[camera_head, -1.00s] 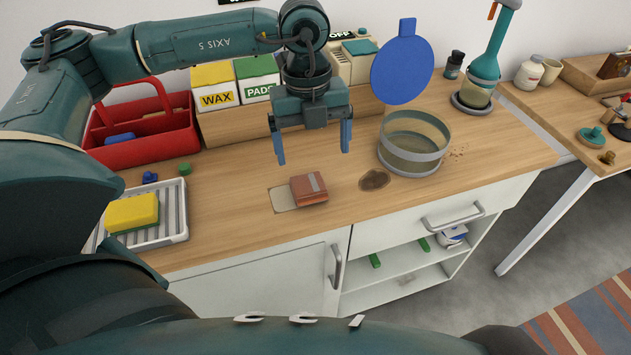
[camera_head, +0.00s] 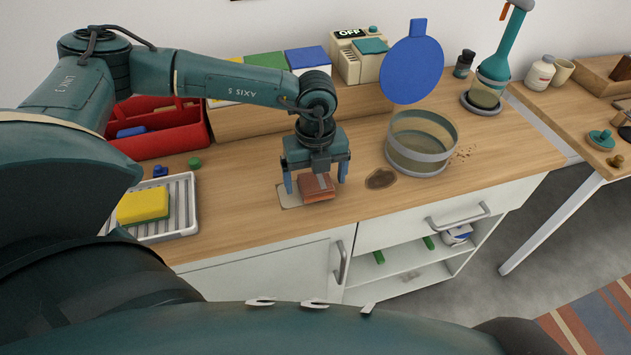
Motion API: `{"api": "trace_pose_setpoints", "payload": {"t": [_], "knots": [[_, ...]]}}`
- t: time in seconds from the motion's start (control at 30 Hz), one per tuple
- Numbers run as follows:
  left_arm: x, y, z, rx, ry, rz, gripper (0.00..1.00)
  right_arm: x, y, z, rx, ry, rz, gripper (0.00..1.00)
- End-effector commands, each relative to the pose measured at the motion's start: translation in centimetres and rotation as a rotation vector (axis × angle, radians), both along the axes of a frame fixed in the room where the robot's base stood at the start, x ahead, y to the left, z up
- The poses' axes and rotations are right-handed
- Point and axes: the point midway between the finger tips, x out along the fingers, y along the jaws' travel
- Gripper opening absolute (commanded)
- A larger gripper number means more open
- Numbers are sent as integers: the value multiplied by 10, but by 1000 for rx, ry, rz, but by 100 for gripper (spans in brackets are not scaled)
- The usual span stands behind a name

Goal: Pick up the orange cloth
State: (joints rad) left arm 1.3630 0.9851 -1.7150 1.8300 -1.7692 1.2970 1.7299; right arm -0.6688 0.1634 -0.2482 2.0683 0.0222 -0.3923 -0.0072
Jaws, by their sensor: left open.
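The orange cloth (camera_head: 316,188) is a folded, reddish-orange block with a grey band, lying on the wooden counter partly over a pale square. My left gripper (camera_head: 315,188) has come down over it from above. Its two blue fingers stand on either side of the cloth, one left and one right, and the jaws are open. The gripper body hides the cloth's back part. I cannot tell whether the fingers touch it. My right gripper is not in view.
A dish rack (camera_head: 184,208) with a yellow sponge (camera_head: 142,206) stands at the left. A round sieve-like container (camera_head: 421,141) and a brown stain (camera_head: 381,178) are to the right. A red caddy (camera_head: 160,128) and a wooden riser (camera_head: 240,122) stand behind. The counter's front edge is close.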

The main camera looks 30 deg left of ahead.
Motion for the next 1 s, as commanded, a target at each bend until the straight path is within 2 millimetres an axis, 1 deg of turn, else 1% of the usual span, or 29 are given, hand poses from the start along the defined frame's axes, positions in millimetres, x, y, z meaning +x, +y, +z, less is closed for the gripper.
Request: {"api": "trace_pose_setpoints", "payload": {"t": [0.03, 0.1, 0.33, 0.37, 0.9, 0.93, 1.0], "knots": [[0, 0, -5, 0, 1, 1, 89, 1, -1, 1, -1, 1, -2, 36], [0, 0, -10, 1, 1, 1, 89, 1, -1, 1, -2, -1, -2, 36], [0, 0, -12, 1, -1, 0, 89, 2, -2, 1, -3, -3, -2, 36], [0, 0, -12, 1, -1, 0, 87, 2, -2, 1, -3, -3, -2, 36], [0, 0, -11, -1, -1, 0, 43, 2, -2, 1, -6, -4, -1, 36], [0, 0, -11, -1, -1, 0, 41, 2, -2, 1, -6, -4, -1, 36], [0, 0, -11, -1, -1, 0, 41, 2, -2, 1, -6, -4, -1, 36]]}}
